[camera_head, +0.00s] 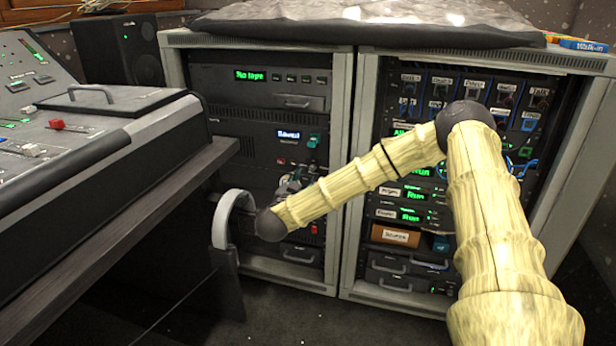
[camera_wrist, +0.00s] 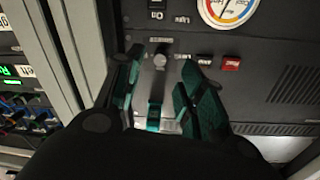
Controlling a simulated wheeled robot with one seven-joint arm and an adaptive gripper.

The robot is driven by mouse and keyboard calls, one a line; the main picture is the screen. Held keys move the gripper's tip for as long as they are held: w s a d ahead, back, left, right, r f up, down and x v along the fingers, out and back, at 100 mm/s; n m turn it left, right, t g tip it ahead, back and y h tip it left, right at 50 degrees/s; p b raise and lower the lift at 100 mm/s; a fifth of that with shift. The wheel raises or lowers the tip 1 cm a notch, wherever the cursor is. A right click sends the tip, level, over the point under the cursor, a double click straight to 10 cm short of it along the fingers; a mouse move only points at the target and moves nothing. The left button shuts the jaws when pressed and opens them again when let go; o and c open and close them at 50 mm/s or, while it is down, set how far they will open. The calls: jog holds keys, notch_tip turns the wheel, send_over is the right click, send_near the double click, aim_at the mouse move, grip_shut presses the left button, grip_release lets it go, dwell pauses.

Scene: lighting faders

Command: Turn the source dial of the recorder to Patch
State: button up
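In the head view, the left rack holds a tape unit with a green "No tape" display (camera_head: 250,75), likely the recorder. Contact is unclear. No "Patch" label is readable.
In the wrist view, a round gauge (camera_wrist: 229,10) and a red button (camera_wrist: 231,63) are near the fingers. In the head view, a mixing desk (camera_head: 100,100) fills the left, and a second rack (camera_head: 362,130) stands right. A curved grey handle (camera_head: 222,220) is near my arm.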

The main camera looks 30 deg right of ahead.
aim_at(312, 170)
jog(key=shift+b+x, duration=0.75)
jog(key=shift+x, duration=1.8)
grip_shut()
